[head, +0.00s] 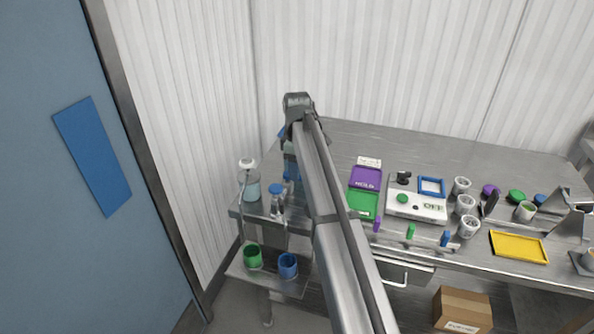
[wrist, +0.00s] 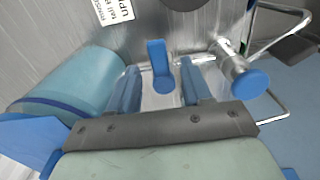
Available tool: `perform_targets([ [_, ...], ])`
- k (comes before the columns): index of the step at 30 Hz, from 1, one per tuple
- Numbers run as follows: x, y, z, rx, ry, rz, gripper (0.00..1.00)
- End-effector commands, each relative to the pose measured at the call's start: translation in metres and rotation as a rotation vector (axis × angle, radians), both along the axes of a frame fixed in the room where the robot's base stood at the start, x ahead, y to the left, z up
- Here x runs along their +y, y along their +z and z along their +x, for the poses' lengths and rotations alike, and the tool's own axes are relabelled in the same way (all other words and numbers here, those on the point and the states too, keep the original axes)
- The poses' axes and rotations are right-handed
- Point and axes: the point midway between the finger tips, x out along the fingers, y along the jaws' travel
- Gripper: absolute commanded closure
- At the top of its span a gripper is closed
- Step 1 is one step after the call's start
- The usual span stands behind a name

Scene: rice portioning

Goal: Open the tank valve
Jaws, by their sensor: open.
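In the wrist view, a blue lever handle (wrist: 156,52), which looks like the tank valve's handle, stands between my gripper's two blue fingers. My gripper (wrist: 161,78) is open, with a finger on each side of the lever and visible gaps to it. A translucent blue cylinder (wrist: 75,82), seemingly the tank, lies to the left. In the head view, my gripper (head: 290,167) is mostly hidden behind my arm at the table's left end. A clear vessel with bluish content (head: 251,190) stands on the left, with a blue-topped fitting (head: 276,190) beside it.
A metal pipe with a blue round end (wrist: 250,83) is close to the right finger. On the lower shelf are a green cup (head: 253,258) and a blue cup (head: 288,267). Trays, a scale (head: 416,206) and white cups (head: 465,205) occupy the table (head: 400,150) to the right.

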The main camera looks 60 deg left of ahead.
Motion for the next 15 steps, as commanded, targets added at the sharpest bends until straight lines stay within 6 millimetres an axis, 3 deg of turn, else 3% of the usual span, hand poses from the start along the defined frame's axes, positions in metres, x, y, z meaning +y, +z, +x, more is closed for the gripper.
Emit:
perform_targets([
  [5, -0.0002, -0.0107, -0.0001, 0.001, 0.000, -0.001, 0.51],
  [15, 0.0000, -0.0120, 0.0000, 0.000, 0.000, 0.000, 0.53],
])
